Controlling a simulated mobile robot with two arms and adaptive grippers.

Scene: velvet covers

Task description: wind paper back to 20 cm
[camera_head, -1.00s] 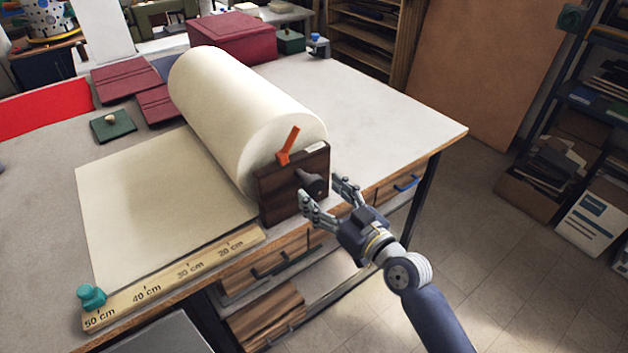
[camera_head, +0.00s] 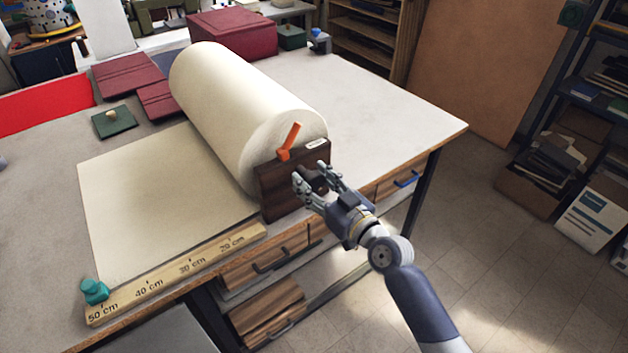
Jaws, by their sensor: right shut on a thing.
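A thick cream paper roll (camera_head: 225,105) lies on the table with its near end at a dark wooden block (camera_head: 275,190). A flat cream sheet (camera_head: 160,200) extends left from the roll, its free edge near the 50 cm mark. A wooden ruler (camera_head: 205,255) marked 20 to 50 cm runs along the sheet's near side. A teal knob (camera_head: 95,291) stands at its 50 cm end. An orange lever (camera_head: 289,142) tilts up on the block. My right gripper (camera_head: 312,182) is shut on the dark knob at the block's face, which its fingers mostly hide. My left gripper is not in view.
Dark red folders (camera_head: 126,76), a dark red box (camera_head: 232,34) and a green pad with a pale knob (camera_head: 113,122) are behind and left of the roll. The tabletop (camera_head: 390,105) right of the roll is clear. Drawers (camera_head: 275,255) lie below the front edge.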

